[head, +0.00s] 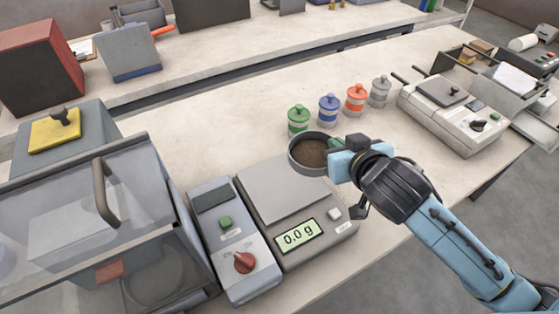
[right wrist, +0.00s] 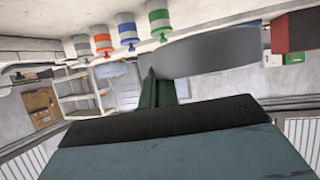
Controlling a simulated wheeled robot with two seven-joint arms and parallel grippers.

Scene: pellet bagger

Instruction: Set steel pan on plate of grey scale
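The round steel pan (head: 296,166) holds brown granular material and is in the air by the back right corner of the grey scale. In the right wrist view the pan (right wrist: 215,50) shows as a grey curved wall with a green handle (right wrist: 148,92). My right gripper (head: 342,151) is at the pan's right side, shut on its handle; the fingertips are partly hidden. The grey scale (head: 336,243) has a flat square plate (head: 277,190), which is bare where it shows, and its display reads 0.0 g. My left gripper is out of view.
Small canisters with green (head: 299,121), blue (head: 329,109), orange (head: 355,99) and grey (head: 379,92) lids stand behind the pan. A control box (head: 230,250) with a red knob adjoins the scale's left. A sealing machine (head: 450,115) stands right.

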